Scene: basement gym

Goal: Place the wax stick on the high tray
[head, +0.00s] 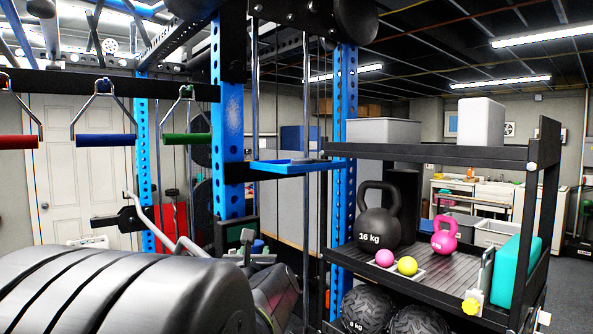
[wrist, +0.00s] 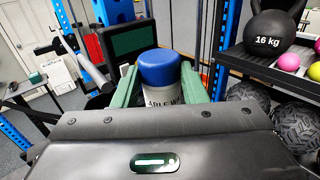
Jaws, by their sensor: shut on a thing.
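The wax stick (wrist: 159,70) is a white cylinder with a blue cap and dark lettering, partly hidden by the gripper body in the wrist view. My gripper (wrist: 158,84) is shut on it, with green fingers on both sides and the blue cap upward. In the head view my gripper (head: 250,248) is low in the middle, with a bit of the stick's blue cap (head: 258,246) showing. The high tray (head: 284,167) is a shallow blue tray between the blue rack uprights. It is above my gripper in the head view. A dark item lies at its right side.
Blue rack uprights (head: 229,140) and vertical rods flank the tray. A black shelf unit (head: 430,152) on the right holds a 16 kg kettlebell (head: 377,215), a pink kettlebell (head: 443,236) and balls. Coloured handles (head: 106,140) hang at upper left.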

